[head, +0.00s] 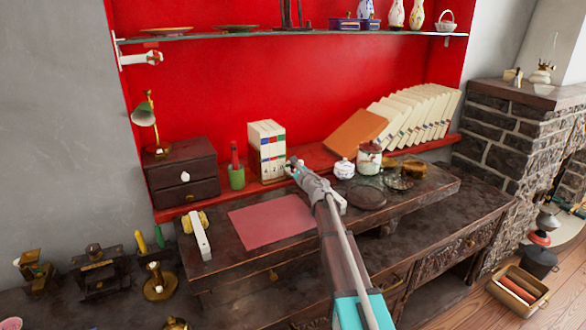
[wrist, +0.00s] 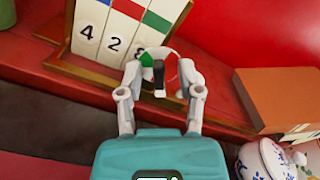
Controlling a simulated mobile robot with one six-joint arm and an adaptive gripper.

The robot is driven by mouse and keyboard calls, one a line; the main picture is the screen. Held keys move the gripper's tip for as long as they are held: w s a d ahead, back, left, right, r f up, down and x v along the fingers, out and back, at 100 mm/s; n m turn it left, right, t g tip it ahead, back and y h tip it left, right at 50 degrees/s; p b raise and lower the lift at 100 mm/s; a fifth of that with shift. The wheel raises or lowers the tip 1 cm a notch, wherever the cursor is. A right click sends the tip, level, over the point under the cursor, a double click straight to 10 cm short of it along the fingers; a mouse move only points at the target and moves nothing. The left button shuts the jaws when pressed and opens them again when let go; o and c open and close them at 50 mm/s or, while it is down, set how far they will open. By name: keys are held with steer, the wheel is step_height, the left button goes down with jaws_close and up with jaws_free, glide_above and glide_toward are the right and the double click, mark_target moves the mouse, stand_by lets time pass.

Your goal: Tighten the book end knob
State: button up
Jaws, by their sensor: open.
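The book end shows in the wrist view as a gold-brown frame (wrist: 95,78) around upright white volumes (wrist: 118,30) with coloured blocks and large numerals. A small dark upright piece with a pale lower end (wrist: 159,78), which looks like the knob, stands between my fingers. My gripper (wrist: 160,72) is open around it, one finger on each side; I cannot tell whether they touch it. In the head view my gripper (head: 293,166) is at the right side of the white volumes (head: 267,140) on the red shelf. The knob cannot be made out there.
An orange-brown book (head: 355,132) and a row of leaning cream books stand to the right. A lidded white jar (head: 344,168) and a larger jar (head: 369,158) are near my gripper's right. A green cup (head: 236,178) and a drawer box (head: 183,172) are left.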

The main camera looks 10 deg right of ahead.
jaws_close()
steer(key=shift+m, duration=0.4)
steer(key=m, duration=0.4)
steer(key=shift+d, duration=0.15)
steer(key=m, duration=0.4)
steer(key=shift+m, duration=0.4)
steer(key=m, duration=0.7)
steer(key=shift+d, duration=0.15)
steer(key=m, duration=0.6)
steer(key=shift+f+m, duration=0.15)
steer(key=shift+m, duration=0.25)
